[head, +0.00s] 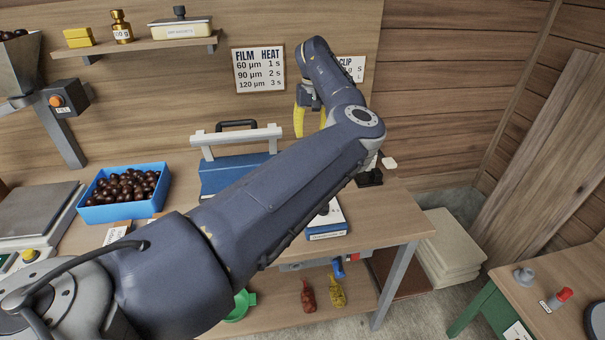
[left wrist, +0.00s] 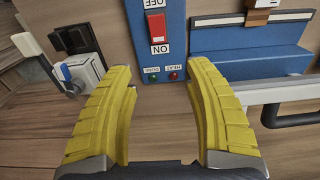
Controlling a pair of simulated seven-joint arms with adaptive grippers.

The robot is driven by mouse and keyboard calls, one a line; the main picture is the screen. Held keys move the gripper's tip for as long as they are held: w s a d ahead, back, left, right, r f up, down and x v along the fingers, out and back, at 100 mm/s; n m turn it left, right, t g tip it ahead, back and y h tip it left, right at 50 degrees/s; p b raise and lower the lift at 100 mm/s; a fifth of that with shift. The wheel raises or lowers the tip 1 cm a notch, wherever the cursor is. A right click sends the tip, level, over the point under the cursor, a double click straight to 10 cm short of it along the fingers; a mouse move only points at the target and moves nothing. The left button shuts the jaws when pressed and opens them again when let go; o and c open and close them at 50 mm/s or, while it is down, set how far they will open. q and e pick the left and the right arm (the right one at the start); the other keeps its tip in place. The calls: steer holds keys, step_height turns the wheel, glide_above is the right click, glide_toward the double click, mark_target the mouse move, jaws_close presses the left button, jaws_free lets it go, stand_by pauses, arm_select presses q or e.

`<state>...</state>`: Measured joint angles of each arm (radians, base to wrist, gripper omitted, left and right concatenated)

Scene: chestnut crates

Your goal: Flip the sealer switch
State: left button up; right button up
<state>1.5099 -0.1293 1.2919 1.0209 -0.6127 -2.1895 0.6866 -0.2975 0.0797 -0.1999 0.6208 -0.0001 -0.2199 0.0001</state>
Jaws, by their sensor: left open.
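The sealer's red rocker switch (left wrist: 156,27) shows in the left wrist view, on a blue panel with OFF at the top and ON below it. Two small indicator lights sit lower on that panel. My left gripper (left wrist: 160,85) is open, with its yellow fingers spread to either side below the switch and nothing between them. In the head view my left gripper (head: 311,117) hangs near the wall, right of the blue sealer (head: 225,178) with its pale bar and black handle. My left arm hides the switch there. My right gripper is not in view.
A blue bin (head: 86,215) of chestnuts stands left of the sealer. A shelf (head: 140,45) holds weights and a box above. A blue-and-white item (head: 328,230) lies near the bench's front edge. A lever device (left wrist: 80,68) stands left of the fingers.

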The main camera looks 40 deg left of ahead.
arm_select(q)
steer(key=f, duration=1.7)
steer(key=shift+d, duration=0.2)
jaws_close()
steer(key=shift+s, duration=0.1)
steer(key=shift+d+r+t+y, duration=0.1)
steer(key=shift+t+y, duration=0.8)
steer(key=shift+t, duration=0.1)
